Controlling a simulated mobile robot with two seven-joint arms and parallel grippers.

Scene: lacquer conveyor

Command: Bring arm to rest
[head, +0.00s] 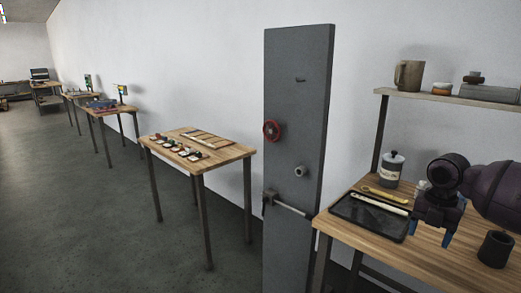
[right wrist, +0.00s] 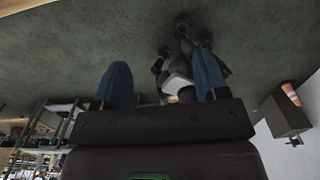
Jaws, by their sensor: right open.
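My right gripper (head: 438,228) is at the right of the head view, above the wooden workbench (head: 440,265). Its blue fingers are apart with nothing between them. The fingers also show in the right wrist view (right wrist: 160,88), spread, with the grey floor and dark parts of my own body beyond. My right arm comes in from the right edge of the head view. My left gripper is in neither view.
Beside the gripper, a black tray (head: 366,224) holds long utensils. A lidded canister (head: 393,169) stands behind it, and a dark cup (head: 495,249) stands to the right. A shelf (head: 450,98) is above. A grey panel (head: 296,130) with a red wheel stands left of the bench.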

